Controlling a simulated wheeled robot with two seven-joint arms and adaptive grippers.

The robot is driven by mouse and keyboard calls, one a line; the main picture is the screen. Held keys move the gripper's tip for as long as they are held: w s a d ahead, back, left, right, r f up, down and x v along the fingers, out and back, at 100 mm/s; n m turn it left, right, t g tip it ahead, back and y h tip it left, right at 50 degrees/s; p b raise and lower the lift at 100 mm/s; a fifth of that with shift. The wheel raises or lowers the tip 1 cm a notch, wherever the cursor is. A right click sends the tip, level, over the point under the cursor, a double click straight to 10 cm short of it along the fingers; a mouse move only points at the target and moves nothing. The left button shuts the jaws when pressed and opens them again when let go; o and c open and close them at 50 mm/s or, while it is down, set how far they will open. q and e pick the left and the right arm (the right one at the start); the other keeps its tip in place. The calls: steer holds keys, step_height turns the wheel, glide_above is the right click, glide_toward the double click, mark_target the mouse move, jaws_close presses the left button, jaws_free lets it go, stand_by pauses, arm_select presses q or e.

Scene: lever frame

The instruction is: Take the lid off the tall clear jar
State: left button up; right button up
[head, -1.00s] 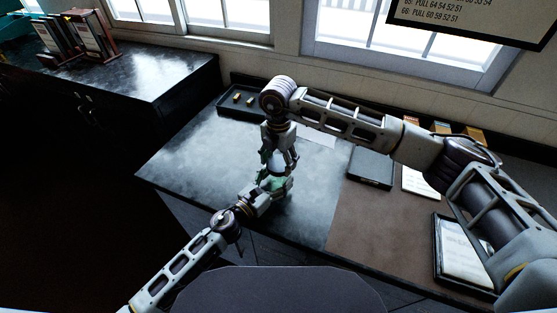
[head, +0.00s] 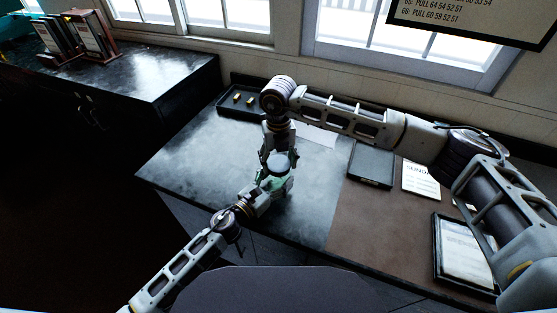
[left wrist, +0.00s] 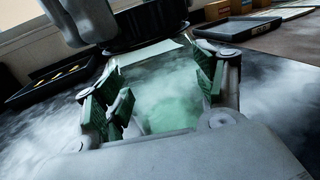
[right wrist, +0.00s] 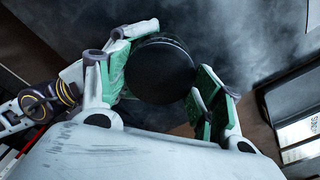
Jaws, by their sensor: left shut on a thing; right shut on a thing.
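The tall clear jar (left wrist: 172,100) stands between the green-padded fingers of my left gripper (head: 273,182), which is shut on it from the front. In the left wrist view the jar is see-through and tinted green by the pads. The round black lid (right wrist: 160,73) is between the pads of my right gripper (head: 280,157), which is shut on it from above. The lid's dark underside edge also shows at the top of the left wrist view (left wrist: 150,27). I cannot tell whether the lid still touches the jar's rim. In the head view the grippers hide most of both.
A black tray (head: 226,106) with small brass pieces is at the back left of the dark desk (head: 190,160). A dark flat box (head: 370,166), papers and a framed sheet (head: 463,250) lie on the right. The desk's left part is clear.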

steer(key=n, duration=1.8)
steer(key=shift+w, duration=0.1)
steer(key=n, duration=0.6)
steer(key=shift+r, duration=0.1)
steer(key=shift+r, duration=1.15)
stand_by(1.2)
steer(key=shift+r, duration=1.95)
arm_select(q)
steer(key=o, duration=2.1)
steer(key=shift+c, duration=0.2)
